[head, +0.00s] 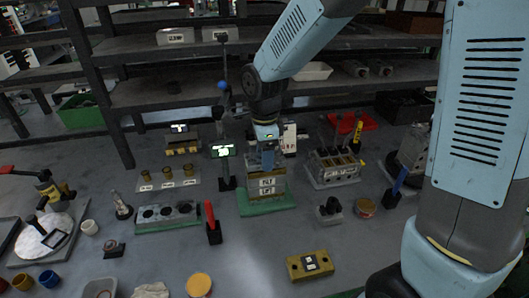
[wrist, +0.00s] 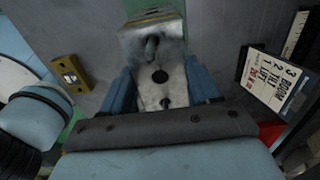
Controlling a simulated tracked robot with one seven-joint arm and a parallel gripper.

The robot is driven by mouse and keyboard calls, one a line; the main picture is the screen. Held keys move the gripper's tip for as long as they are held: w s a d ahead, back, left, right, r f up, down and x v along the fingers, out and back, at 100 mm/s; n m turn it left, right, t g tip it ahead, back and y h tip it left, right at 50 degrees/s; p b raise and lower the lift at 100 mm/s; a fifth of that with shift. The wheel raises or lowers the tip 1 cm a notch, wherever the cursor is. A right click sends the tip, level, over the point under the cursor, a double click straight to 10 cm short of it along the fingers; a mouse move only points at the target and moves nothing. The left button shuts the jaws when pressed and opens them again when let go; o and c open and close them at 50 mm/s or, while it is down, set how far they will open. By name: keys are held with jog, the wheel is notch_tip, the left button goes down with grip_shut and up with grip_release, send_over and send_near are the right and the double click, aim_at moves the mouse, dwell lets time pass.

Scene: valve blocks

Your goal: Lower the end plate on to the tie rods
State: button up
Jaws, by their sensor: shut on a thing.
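My gripper (head: 267,158) points down over the labelled valve stack (head: 278,187), which stands on a green mat (head: 266,209). Two labels show on the stack's front, one reading TILT and one below it. In the wrist view my blue fingers are shut on a grey metal piece with dark holes, which looks like the end plate (wrist: 158,92). The plate is at the top of the stack; I cannot tell whether it rests on it or hangs just above. The tie rods are hidden by the gripper and plate.
A yellow block (head: 310,265) lies in front. A grey block with openings (head: 333,168) stands to the right, and a plate with round holes (head: 167,214) to the left. A red-handled tool (head: 211,222) stands close by. A label card (wrist: 270,80) shows in the wrist view.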

jog(key=shift+f, duration=0.25)
jog(key=o, duration=1.3)
jog(key=shift+o, duration=0.2)
notch_tip(320, 180, up, 14)
jog(key=shift+f, duration=0.2)
jog(key=s+d+r+n+t, duration=0.2)
jog(key=s+d+n, duration=0.5)
jog(key=d, duration=0.5)
jog(key=s+d+r+n+t, duration=0.3)
jog(key=s+d+n, duration=0.4)
jog(key=d, duration=0.6)
jog(key=shift+d+r+n+t, duration=0.25)
jog(key=shift+r+n+t, duration=0.05)
jog(key=shift+r+n, duration=0.3)
